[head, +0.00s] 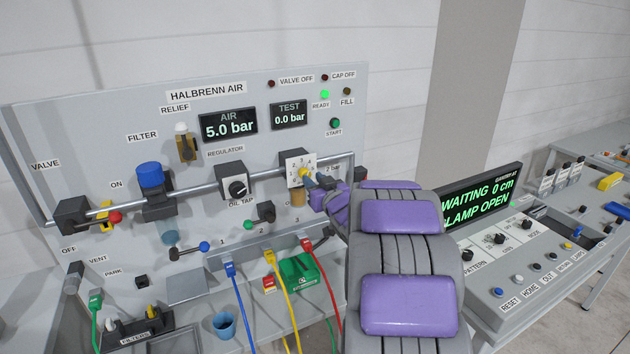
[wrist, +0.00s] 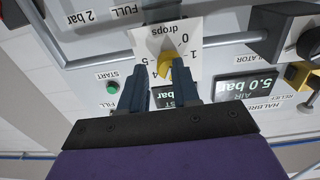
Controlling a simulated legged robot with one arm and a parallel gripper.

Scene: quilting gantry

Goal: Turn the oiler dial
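The oiler dial is a yellow knob (head: 303,173) on a white numbered plate (head: 293,160), at the right of the pipe on the air panel. In the wrist view the yellow knob (wrist: 165,65) shows upside down on its plate marked "drops" (wrist: 188,32). My gripper (head: 311,184) reaches the dial from the right and partly covers its lower right side. In the wrist view my gripper (wrist: 163,68) has its two dark blue fingers apart, one on each side of the knob, with gaps visible. I cannot tell exactly what the knob points to.
The regulator knob (head: 238,188) is left of the dial on the same pipe. The air display (head: 228,125) reads 5.0 bar, the test display (head: 289,115) 0.0 bar. Blue, yellow and red hoses (head: 333,290) hang below. A control console (head: 520,270) stands at the right.

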